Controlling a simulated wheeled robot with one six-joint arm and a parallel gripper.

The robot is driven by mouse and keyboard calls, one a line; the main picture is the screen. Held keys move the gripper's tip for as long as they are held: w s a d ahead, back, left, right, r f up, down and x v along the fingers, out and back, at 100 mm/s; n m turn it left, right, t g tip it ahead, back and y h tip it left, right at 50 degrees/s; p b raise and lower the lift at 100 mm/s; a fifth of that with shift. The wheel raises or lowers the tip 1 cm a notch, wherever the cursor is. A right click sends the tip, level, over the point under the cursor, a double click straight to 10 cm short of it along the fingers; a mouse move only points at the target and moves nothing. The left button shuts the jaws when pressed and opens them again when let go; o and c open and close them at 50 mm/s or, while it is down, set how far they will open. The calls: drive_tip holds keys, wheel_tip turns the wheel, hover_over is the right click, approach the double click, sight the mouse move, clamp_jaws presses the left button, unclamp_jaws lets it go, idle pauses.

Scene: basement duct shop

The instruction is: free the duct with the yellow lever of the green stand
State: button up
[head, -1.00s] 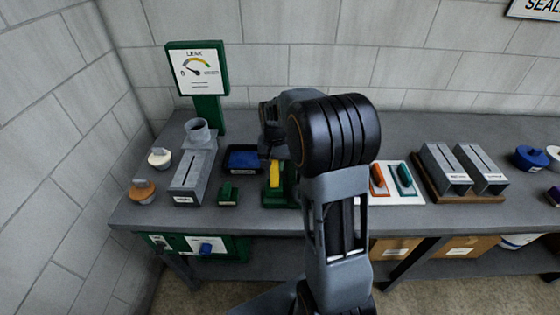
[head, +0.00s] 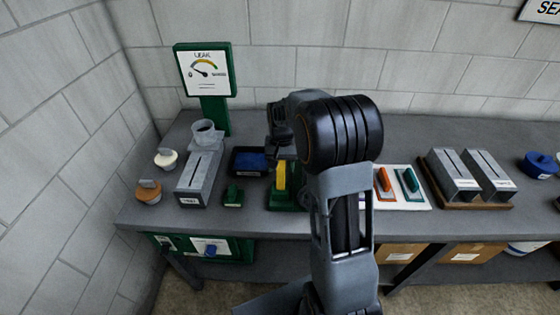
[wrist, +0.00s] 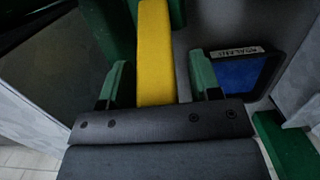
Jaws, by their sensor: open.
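The yellow lever (head: 281,177) stands upright on the green stand (head: 284,202), in the middle of the bench in the head view. My gripper (wrist: 157,68) is open in the wrist view. Its two green-tipped fingers lie on either side of the yellow lever (wrist: 155,45), with gaps visible on both sides. In the head view my arm covers most of the gripper and part of the stand. A grey duct piece (head: 201,176) with a dark slot and a round collar lies left of the stand. I cannot tell whether a duct sits in the stand behind my arm.
A blue-lined tray (head: 249,161) and a small green block (head: 233,196) lie left of the stand. A gauge board (head: 205,75) stands behind. A white board (head: 405,200) with orange and teal handles and two grey ducts (head: 468,173) on a wooden base lie right.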

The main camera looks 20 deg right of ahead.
wheel_tip(320, 180, up, 14)
drive_tip(key=w, duration=0.1)
drive_tip(key=shift+w+d+f+b, duration=0.2)
drive_tip(key=shift+d+b, duration=0.1)
drive_tip(key=shift+b, duration=0.1)
drive_tip(key=shift+w, duration=0.1)
idle(0.4)
